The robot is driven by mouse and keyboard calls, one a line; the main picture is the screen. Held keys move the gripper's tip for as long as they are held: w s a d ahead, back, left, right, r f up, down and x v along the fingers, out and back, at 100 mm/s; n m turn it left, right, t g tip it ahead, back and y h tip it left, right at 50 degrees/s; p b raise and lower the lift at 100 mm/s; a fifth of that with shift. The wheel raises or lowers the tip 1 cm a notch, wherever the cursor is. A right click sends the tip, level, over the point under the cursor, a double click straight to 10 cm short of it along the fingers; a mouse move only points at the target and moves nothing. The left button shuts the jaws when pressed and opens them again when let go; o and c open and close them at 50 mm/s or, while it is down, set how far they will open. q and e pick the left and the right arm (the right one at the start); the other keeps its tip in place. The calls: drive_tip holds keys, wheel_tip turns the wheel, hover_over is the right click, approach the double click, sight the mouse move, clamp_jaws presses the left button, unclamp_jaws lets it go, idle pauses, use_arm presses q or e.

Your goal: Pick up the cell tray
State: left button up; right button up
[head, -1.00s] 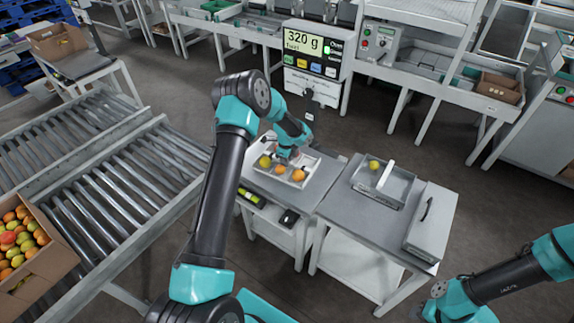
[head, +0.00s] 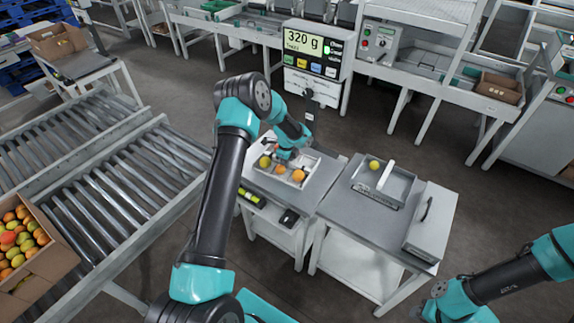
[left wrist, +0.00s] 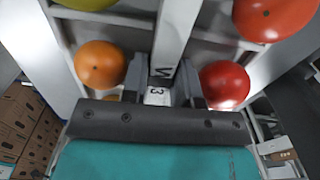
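The cell tray (head: 309,177) is a light grey tray with dividers, resting on the left of two small grey tables. It holds yellow and orange fruit in the head view. A red fruit (left wrist: 223,84) and an orange one (left wrist: 100,65) lie either side of its central bar (left wrist: 172,35) in the left wrist view. My left gripper (head: 284,154) is down at the tray's middle. In the left wrist view its fingers (left wrist: 161,82) sit close together against both sides of the bar and appear shut on it. My right gripper is out of view; only part of that arm shows.
A second grey tray (head: 396,186) with one yellow fruit stands on the right table (head: 345,215), beside a grey case (head: 431,220). A scale display (head: 312,45) reads 320 g behind. A roller conveyor (head: 120,190) and fruit box (head: 45,265) are left.

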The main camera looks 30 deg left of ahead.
use_arm(q)
drive_tip(key=shift+f, duration=0.1)
idle(0.3)
clamp_jaws()
drive_tip(key=shift+r, duration=0.4)
wheel_tip(320, 180, up, 3)
drive_tip(key=shift+s+r, duration=0.1)
drive_tip(key=shift+r, duration=0.1)
drive_tip(key=s+d, duration=0.2)
drive_tip(key=s, duration=0.2)
drive_tip(key=s+d+r, duration=0.1)
drive_tip(key=s+d, duration=0.2)
drive_tip(key=s, duration=0.2)
drive_tip(key=s+d, duration=0.3)
drive_tip(key=s, duration=0.1)
drive_tip(key=shift+s+d+r, duration=0.15)
drive_tip(key=shift+s+d, duration=0.05)
drive_tip(key=shift+s, duration=0.05)
